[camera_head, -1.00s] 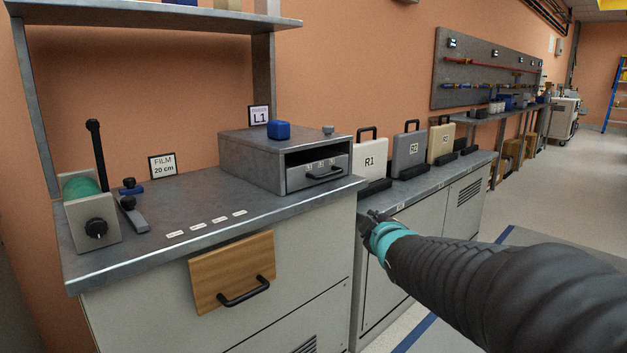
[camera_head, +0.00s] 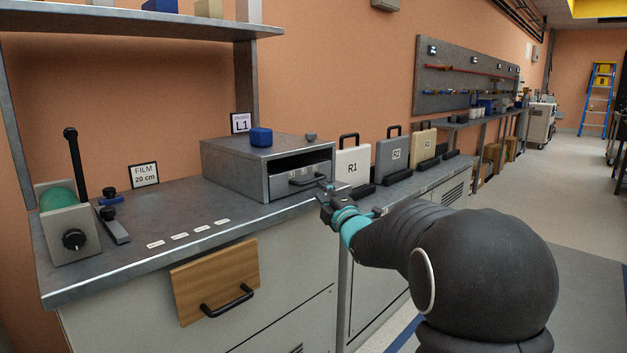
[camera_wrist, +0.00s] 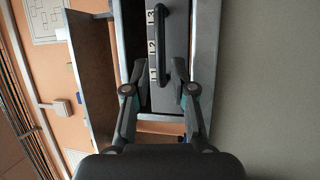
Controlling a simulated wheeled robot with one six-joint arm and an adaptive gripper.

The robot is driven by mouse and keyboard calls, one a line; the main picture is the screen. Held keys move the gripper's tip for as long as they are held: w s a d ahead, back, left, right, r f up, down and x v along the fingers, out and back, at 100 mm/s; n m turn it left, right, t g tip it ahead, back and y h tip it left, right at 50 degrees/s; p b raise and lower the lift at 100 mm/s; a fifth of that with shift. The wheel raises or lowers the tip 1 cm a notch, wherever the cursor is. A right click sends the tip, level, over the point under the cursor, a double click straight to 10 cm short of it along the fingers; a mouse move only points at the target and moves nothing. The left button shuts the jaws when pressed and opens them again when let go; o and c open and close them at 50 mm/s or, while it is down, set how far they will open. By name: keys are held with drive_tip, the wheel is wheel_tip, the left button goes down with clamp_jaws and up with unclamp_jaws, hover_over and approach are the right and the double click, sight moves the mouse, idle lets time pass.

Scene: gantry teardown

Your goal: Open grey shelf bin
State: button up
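The grey shelf bin (camera_head: 297,177) is a grey metal drawer front with a dark bar handle (camera_head: 305,180), set in a grey housing (camera_head: 238,160) on the bench. A dark gap shows above the drawer front. My gripper (camera_head: 325,190) is in front of the bin, near the handle's right end. In the wrist view, my gripper (camera_wrist: 158,75) is open, with one finger on each side of the handle (camera_wrist: 162,45). The handle lies between the fingertips, and I cannot tell whether they touch it. Number labels (camera_wrist: 151,46) run along the drawer front.
A blue block (camera_head: 261,137) and an L1 sign (camera_head: 241,123) are on top of the housing. The R1 case (camera_head: 352,165) and other cases stand to the right. A wooden drawer front (camera_head: 215,282) is below the bench top. A roller device (camera_head: 68,228) stands left.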

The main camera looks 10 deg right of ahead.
sight(315, 182)
drive_tip(key=p+x, duration=0.1)
drive_tip(key=x, duration=0.6)
drive_tip(key=shift+s, duration=0.1)
drive_tip(key=shift+c, duration=0.3)
clamp_jaws()
